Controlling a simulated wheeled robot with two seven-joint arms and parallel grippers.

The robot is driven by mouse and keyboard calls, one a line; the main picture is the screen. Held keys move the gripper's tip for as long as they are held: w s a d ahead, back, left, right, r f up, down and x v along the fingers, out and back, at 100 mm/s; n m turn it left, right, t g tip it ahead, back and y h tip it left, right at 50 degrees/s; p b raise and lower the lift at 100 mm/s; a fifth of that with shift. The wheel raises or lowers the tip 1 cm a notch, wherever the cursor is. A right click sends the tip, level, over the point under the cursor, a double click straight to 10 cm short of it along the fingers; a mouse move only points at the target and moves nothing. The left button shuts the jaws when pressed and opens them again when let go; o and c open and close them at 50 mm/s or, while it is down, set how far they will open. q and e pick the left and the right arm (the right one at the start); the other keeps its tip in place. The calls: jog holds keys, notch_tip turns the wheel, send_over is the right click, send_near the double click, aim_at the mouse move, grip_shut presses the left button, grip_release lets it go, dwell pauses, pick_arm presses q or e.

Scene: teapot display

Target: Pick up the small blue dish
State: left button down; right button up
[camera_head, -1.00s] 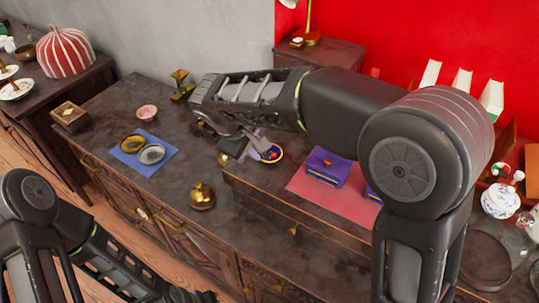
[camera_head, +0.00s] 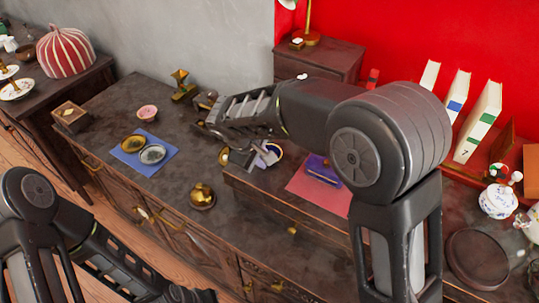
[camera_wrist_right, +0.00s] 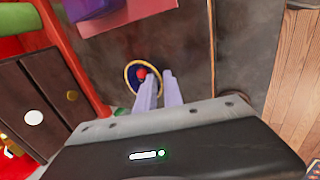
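The small blue dish (camera_head: 279,150) sits on the dark raised cabinet top, partly hidden behind my right fingers. In the right wrist view, the dish (camera_wrist_right: 129,80) has a gold rim and a small red thing inside. My right gripper (camera_head: 265,157) is low at the dish, coming from the left. In the right wrist view its two pale fingers (camera_wrist_right: 159,74) are apart with a narrow gap. One finger overlaps the dish and the other is just outside its rim; contact is not clear. My left arm enters at the lower left, with its gripper out of view.
A purple box (camera_head: 322,170) on a pink cloth (camera_head: 327,198) lies right of the dish. A brass bell-like pot (camera_head: 202,196) stands in front. A blue cloth (camera_head: 168,165) bears two small dishes at left. White books (camera_head: 479,122) stand at right.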

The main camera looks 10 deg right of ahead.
jog(key=shift+c, duration=0.2)
dwell(0.3)
grip_shut()
dwell(0.3)
notch_tip(320, 180, up, 10)
dwell(0.4)
dwell(0.5)
